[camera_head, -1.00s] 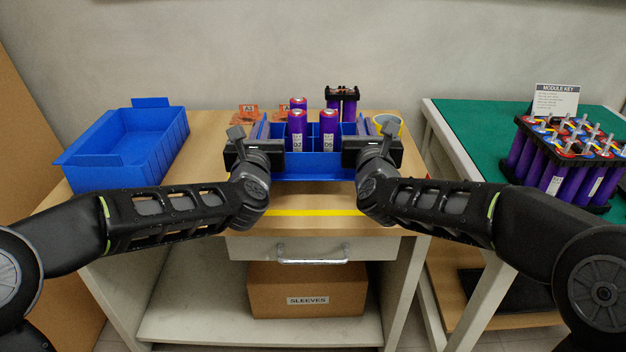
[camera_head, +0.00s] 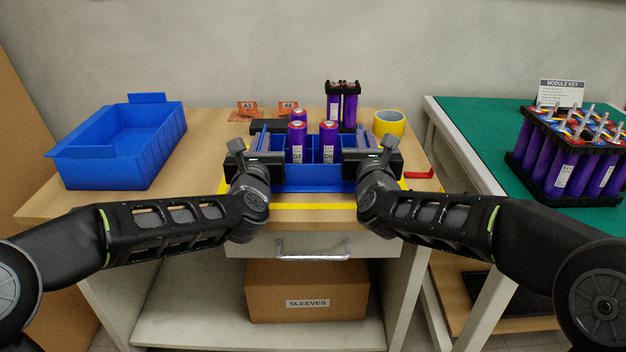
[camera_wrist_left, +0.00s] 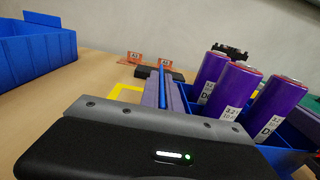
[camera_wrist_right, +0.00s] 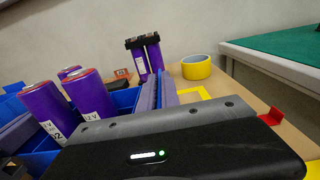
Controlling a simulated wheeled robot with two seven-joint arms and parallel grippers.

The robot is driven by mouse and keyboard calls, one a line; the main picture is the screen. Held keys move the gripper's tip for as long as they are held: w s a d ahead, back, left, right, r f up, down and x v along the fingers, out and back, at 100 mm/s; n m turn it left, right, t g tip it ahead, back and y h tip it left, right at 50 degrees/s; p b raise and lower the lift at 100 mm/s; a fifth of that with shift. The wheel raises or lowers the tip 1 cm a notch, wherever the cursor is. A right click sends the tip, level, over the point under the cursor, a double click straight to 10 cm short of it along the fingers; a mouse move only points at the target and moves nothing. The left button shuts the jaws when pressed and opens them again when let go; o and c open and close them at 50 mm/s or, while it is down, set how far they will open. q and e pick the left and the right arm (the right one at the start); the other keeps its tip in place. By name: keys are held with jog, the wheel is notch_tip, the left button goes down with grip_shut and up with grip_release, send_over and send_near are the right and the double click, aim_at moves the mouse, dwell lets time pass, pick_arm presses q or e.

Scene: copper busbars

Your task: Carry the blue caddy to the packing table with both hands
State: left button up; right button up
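The blue caddy (camera_head: 316,178) is at the middle of the wooden table, in front of me, with several purple cells (camera_head: 298,143) upright in it. My left gripper (camera_head: 262,143) is at its left side and my right gripper (camera_head: 369,143) at its right side. In the left wrist view the finger pads (camera_wrist_left: 170,98) close on a thin blue wall. The right wrist view shows the same, with the pads (camera_wrist_right: 160,92) around the other wall. The caddy looks level. I cannot tell whether its underside touches the table.
Yellow tape (camera_head: 315,206) marks the wooden table around the caddy. A blue bin (camera_head: 125,150) stands left. Behind are orange cards (camera_head: 288,109), a black-capped cell pair (camera_head: 342,105) and a yellow tape roll (camera_head: 389,123). A green-topped table (camera_head: 480,125) with a cell module (camera_head: 565,165) stands right, across a gap.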

pick_arm(q)
jog(key=o, duration=0.4)
jog(key=shift+r, duration=0.1)
pick_arm(e)
jog(key=o, duration=0.4)
jog(key=shift+r, duration=0.1)
pick_arm(q)
jog(key=s, duration=1.2)
pick_arm(e)
jog(key=shift+s, duration=0.1)
jog(key=s, duration=1.2)
